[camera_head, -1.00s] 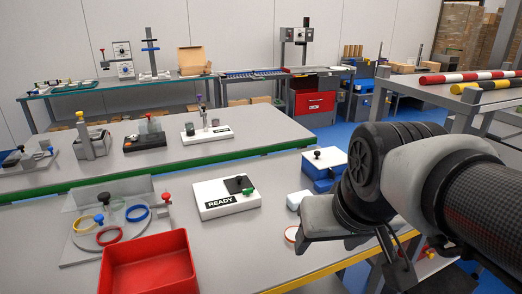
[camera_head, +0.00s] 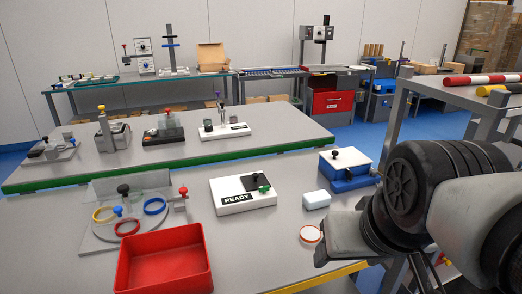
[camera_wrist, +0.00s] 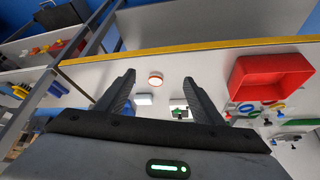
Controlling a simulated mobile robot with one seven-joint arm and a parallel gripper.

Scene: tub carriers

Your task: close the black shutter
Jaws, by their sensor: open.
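The black shutter (camera_head: 249,184) is a small dark plate with a black knob on top of a white box (camera_head: 228,205) marked READY. A green knob (camera_head: 264,189) sits at the plate's right front. Whether any opening shows beside the plate is too small to tell. In the wrist view the white box (camera_wrist: 177,102) shows between the fingers, partly behind the right one, with its dark parts small. My gripper (camera_wrist: 158,78) is open and empty, apart from the box. In the head view it is at the right, near the bench's front edge, fingertips not clear.
A red bin (camera_head: 165,262) stands front left, before a fixture (camera_head: 95,242) with coloured rings and knobs. Right of the READY box are a white block (camera_head: 317,200), a red-rimmed round piece (camera_head: 310,234) and a blue-and-white box (camera_head: 347,168). Bare bench lies before the READY box.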

